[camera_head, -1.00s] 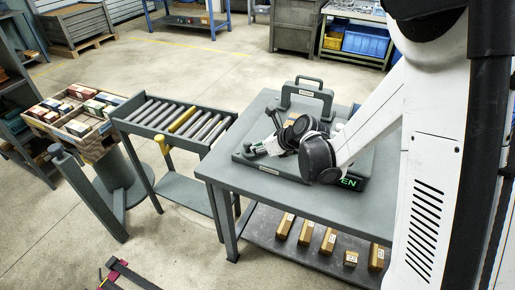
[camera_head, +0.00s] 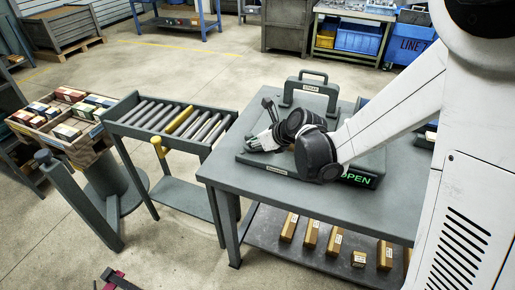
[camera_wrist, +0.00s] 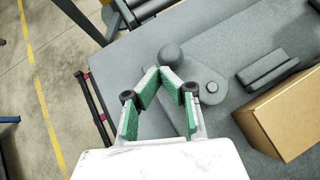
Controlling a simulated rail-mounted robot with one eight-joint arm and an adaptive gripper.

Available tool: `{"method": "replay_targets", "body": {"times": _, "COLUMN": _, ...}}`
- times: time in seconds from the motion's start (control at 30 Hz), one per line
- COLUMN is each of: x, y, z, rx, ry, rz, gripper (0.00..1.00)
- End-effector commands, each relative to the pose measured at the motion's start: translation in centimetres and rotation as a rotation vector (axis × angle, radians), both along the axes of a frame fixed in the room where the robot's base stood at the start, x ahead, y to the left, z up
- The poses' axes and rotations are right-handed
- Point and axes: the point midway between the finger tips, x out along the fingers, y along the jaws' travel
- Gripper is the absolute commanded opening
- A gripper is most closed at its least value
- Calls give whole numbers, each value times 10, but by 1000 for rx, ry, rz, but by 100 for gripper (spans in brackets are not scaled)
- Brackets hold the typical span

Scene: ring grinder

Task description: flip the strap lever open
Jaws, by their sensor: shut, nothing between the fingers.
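The strap lever (camera_wrist: 190,75) is a flat grey arm in the wrist view, with a round knob at its upper left end and a pivot pin at its lower right. My gripper (camera_wrist: 159,75) has green pads, and its fingertips are together with nothing between them. They are at the knob's lower left in the picture; I cannot tell whether they touch it. In the head view my gripper (camera_head: 252,145) is low over the left part of the grey fixture (camera_head: 255,160). My arm hides much of the fixture. A green "OPEN" sign (camera_head: 358,180) is lit on its front.
A cardboard box (camera_wrist: 285,115) and a grey block (camera_wrist: 268,69) are right of the lever in the wrist view. An arched, labelled frame (camera_head: 312,88) stands at the fixture's back. A roller conveyor (camera_head: 175,122) is left of the table (camera_head: 225,170). The table's front left is clear.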

Motion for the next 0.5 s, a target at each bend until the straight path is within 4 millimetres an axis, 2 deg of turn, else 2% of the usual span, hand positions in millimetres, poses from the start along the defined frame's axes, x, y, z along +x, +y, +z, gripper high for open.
{"method": "replay_targets", "body": {"times": 0.5, "x": 25, "y": 14, "z": -1, "rx": 0, "ry": 0, "rz": 0, "gripper": 0}}
